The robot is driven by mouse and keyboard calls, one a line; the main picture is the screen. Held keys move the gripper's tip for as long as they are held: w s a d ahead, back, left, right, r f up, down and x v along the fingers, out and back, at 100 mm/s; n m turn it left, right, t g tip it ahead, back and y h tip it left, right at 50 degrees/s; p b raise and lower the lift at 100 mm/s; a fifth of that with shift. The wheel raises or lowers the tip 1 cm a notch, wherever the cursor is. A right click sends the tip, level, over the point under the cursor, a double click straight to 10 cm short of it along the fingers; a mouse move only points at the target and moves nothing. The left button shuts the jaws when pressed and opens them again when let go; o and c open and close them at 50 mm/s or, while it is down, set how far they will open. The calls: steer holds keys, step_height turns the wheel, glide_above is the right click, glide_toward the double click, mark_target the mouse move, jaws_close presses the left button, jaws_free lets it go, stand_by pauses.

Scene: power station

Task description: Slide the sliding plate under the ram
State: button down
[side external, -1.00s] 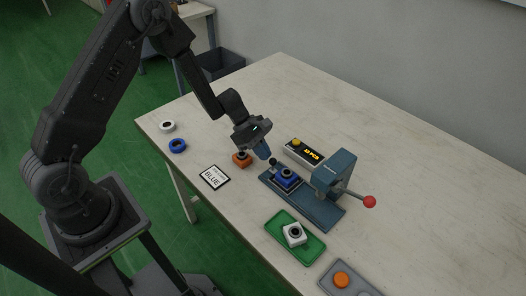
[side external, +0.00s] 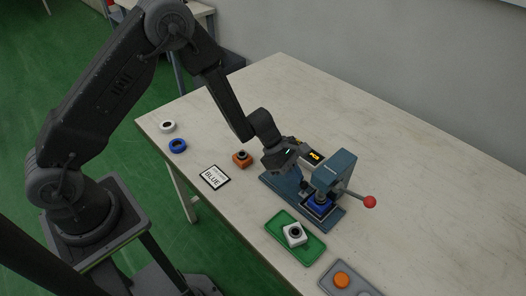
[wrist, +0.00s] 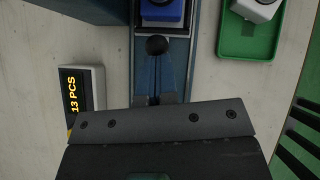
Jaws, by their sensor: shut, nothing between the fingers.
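The sliding plate (side external: 309,213) carries a blue block (side external: 320,205) and sits on the press base at the foot of the blue press (side external: 338,170). The block is below the press head; the ram itself is hidden. In the wrist view, the blue block (wrist: 162,12) is at the top edge, with the plate's dark round knob (wrist: 157,45) just below it. My gripper (wrist: 156,75) is shut and empty, low over the rail behind the knob. I cannot tell whether the fingertips touch the knob. In the side view, my gripper (side external: 301,184) is left of the press.
A red-tipped lever (side external: 369,202) sticks out right of the press. A counter box (wrist: 88,88) stands close beside the rail.

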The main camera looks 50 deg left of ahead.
steer(key=shift+d, duration=0.15)
steer(key=a, duration=0.1)
steer(key=a+r, duration=0.1)
steer(key=a, duration=0.3)
steer(key=shift+s+r, duration=0.35)
steer(key=v, duration=0.9)
steer(key=s+d+r+m+y, duration=0.1)
steer(key=s+r+m, duration=0.4)
steer(key=r+m, duration=0.15)
steer(key=s+d+r+m+y, duration=0.1)
steer(key=s+r+m+y, duration=0.1)
steer(key=s+r+m, duration=0.45)
steer(key=s+a+r+m+t+y, duration=0.4)
steer(key=s+r+m, duration=0.3)
steer(key=s, duration=0.3)
steer(key=shift+s+a+y, duration=0.3)
